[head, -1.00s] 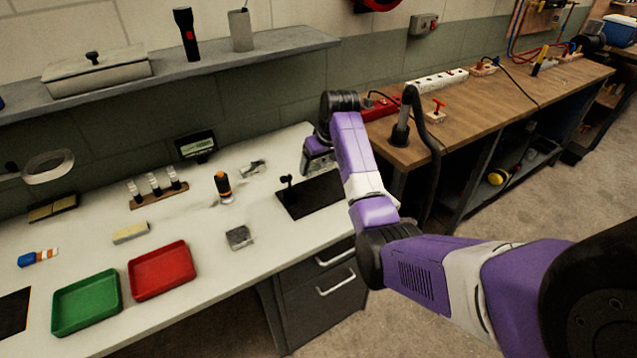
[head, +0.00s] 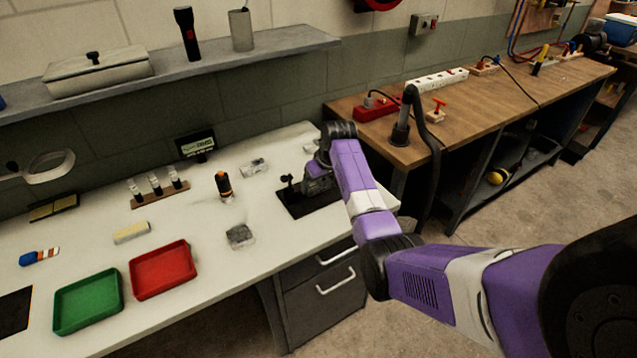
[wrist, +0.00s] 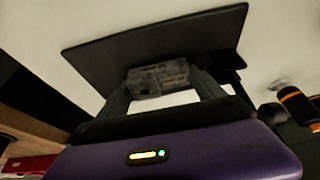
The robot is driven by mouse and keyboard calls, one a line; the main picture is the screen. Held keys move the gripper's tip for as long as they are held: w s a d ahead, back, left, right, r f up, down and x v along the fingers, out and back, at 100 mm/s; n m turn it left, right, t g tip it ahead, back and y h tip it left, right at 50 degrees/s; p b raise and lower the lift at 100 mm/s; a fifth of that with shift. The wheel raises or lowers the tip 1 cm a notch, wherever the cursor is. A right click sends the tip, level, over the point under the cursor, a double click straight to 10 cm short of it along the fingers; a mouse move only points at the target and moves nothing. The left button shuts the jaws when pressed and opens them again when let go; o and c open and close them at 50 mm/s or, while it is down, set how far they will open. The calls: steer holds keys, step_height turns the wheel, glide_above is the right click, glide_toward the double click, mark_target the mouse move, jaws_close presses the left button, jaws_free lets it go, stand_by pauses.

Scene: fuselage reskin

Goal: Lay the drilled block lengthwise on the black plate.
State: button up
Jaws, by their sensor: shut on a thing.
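My gripper (wrist: 161,90) is shut on a grey block (wrist: 158,76), which shows between its two fingers in the wrist view. Its holes are too small to make out clearly. The black plate (wrist: 150,45) lies beyond the block in that view. In the head view, my gripper (head: 318,182) is over the black plate (head: 300,208), at the right end of the white bench. My arm covers part of the plate, and the held block is hidden there. I cannot tell whether the block touches the plate.
A small black upright piece (head: 288,181) stands at the plate's left edge. A grey block (head: 240,237) and a grey metal piece (head: 253,167) lie left of the plate. An orange-and-black item (head: 223,184) stands between them. Red (head: 163,270) and green (head: 88,302) trays are at the front.

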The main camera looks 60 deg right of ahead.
steer(key=o, duration=2)
steer(key=shift+f, duration=0.1)
steer(key=shift+c, duration=0.2)
steer(key=v, duration=1.2)
steer(key=shift+a, duration=0.1)
